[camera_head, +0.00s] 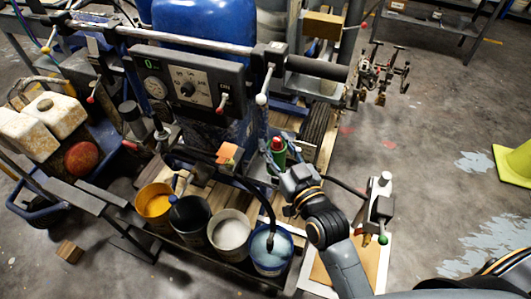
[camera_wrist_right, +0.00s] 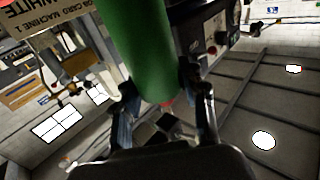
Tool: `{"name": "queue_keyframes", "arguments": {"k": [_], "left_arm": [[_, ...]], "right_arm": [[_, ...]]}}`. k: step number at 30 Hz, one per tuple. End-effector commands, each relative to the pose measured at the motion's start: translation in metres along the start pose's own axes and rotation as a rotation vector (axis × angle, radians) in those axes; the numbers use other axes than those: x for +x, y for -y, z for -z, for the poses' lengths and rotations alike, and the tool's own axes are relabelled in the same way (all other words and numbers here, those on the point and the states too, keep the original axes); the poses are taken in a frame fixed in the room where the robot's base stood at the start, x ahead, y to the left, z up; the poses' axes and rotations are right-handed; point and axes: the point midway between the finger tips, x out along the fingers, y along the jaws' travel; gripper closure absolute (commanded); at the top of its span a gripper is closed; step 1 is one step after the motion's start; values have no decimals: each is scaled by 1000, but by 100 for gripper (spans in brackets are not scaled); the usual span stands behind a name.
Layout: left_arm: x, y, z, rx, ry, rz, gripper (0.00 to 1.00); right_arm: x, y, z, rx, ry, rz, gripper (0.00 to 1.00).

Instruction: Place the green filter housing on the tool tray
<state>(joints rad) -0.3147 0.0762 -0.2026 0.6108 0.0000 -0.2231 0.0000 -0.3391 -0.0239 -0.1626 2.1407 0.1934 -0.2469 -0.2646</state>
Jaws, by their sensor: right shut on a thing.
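The green filter housing (camera_head: 278,147) has a red upper end and stands out in front of the blue tank in the head view. My right gripper (camera_head: 279,158) is shut around it. In the right wrist view the green filter housing (camera_wrist_right: 148,50) is a large smooth cylinder between the two fingers of my right gripper (camera_wrist_right: 164,105). Its far end is cut off by the top of that picture. The gripper's fingertips are partly hidden in the head view. I cannot tell which surface is the tool tray. My left gripper is not in view.
A row of paint buckets (camera_head: 230,233) stands below and left of my right gripper, with a black hose dipping into the blue-rimmed one (camera_head: 271,262). A control panel (camera_head: 187,87) is behind. White jugs (camera_head: 50,113) sit at left. A yellow-green cone (camera_head: 515,163) stands at far right.

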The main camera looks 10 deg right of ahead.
Motion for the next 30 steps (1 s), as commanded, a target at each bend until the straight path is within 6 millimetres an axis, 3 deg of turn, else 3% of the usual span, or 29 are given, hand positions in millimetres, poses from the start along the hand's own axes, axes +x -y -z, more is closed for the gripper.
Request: {"name": "queue_keyframes", "arguments": {"k": [3,10,14,24,30], "left_arm": [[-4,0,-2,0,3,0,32],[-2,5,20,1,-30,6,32],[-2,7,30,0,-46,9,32],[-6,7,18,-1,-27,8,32],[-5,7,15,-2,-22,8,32]], "right_arm": [[29,3,-13,2,-3,1,100],[59,5,-52,1,-5,1,100],[66,6,-60,0,-6,0,100],[72,6,-96,-1,-4,0,100],[71,6,-97,0,-7,-1,100]]}}
